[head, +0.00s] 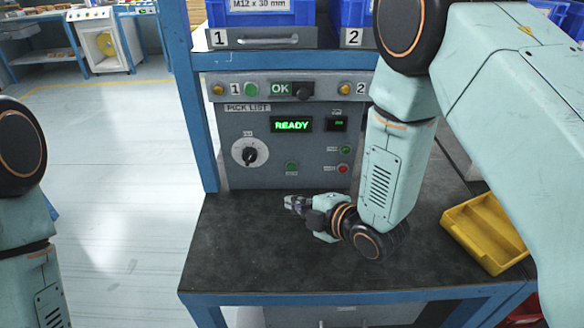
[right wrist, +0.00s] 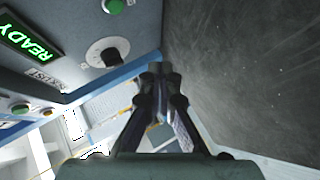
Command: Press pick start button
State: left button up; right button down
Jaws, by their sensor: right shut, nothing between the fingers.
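The pick list panel (head: 230,120) stands at the back of the bench, with a lit READY display (head: 291,124) and a black selector knob (head: 250,153). A green button (head: 291,168) is below the display. Another green button (head: 345,150) and a red button (head: 342,169) are at the right; their small labels are unreadable. My right gripper (head: 290,202) is low over the bench top, in front of and below the first green button, pointing left and apart from it. In the right wrist view its fingers (right wrist: 160,70) are together and empty; that green button (right wrist: 115,6) is at the top.
The dark bench top (head: 240,250) is clear left of my right arm. A yellow tray (head: 485,230) lies at the right. A blue post (head: 192,110) stands left of the panel. Blue bins (head: 262,12) sit on the shelf above.

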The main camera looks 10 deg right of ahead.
aim_at(291, 167)
jog(key=shift+w, duration=0.45)
jog(key=w, duration=0.2)
jog(key=w+d+b, duration=0.1)
jog(key=w, duration=0.2)
jog(key=shift+w+d, duration=0.15)
jog(key=shift+w+r+b, duration=0.1)
jog(key=shift+w+b, duration=0.3)
jog(key=shift+w, duration=0.35)
jog(key=shift+w+d, duration=0.2)
jog(key=shift+w, duration=0.05)
jog(key=shift+a, duration=0.15)
jog(key=shift+w, duration=0.2)
jog(key=shift+w, duration=0.2)
